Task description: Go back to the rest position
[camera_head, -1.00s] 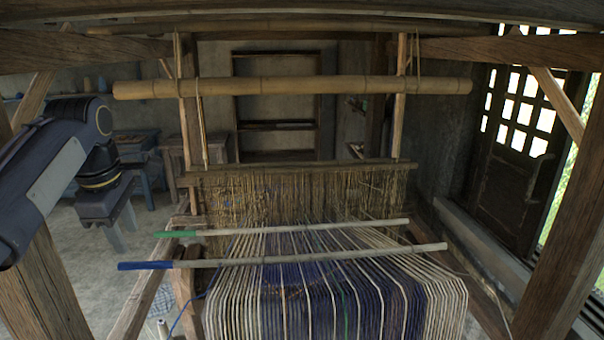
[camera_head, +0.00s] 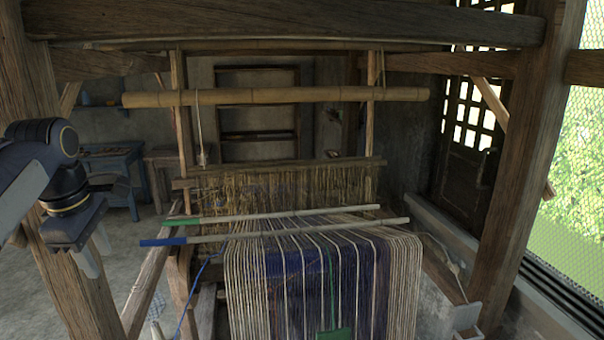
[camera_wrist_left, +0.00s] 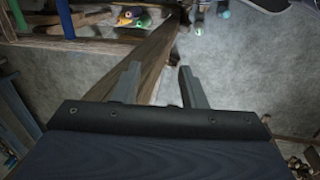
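My left gripper (camera_head: 90,260) hangs at the left of the head view, fingers pointing down, beside the loom's left post. In the left wrist view its two fingers (camera_wrist_left: 160,86) stand apart with nothing between them. The loom's striped warp (camera_head: 320,280) lies to the right of it, clear of the gripper. A green-ended rod (camera_head: 290,214) and a blue-ended rod (camera_head: 290,233) lie across the warp threads. My right gripper is not in view.
Thick wooden posts (camera_head: 525,160) and a top beam (camera_head: 290,22) frame the view. A bamboo pole (camera_head: 280,96) hangs across the loom. A blue table (camera_head: 115,160) stands behind at the left. A pale object (camera_head: 465,318) is at the lower right.

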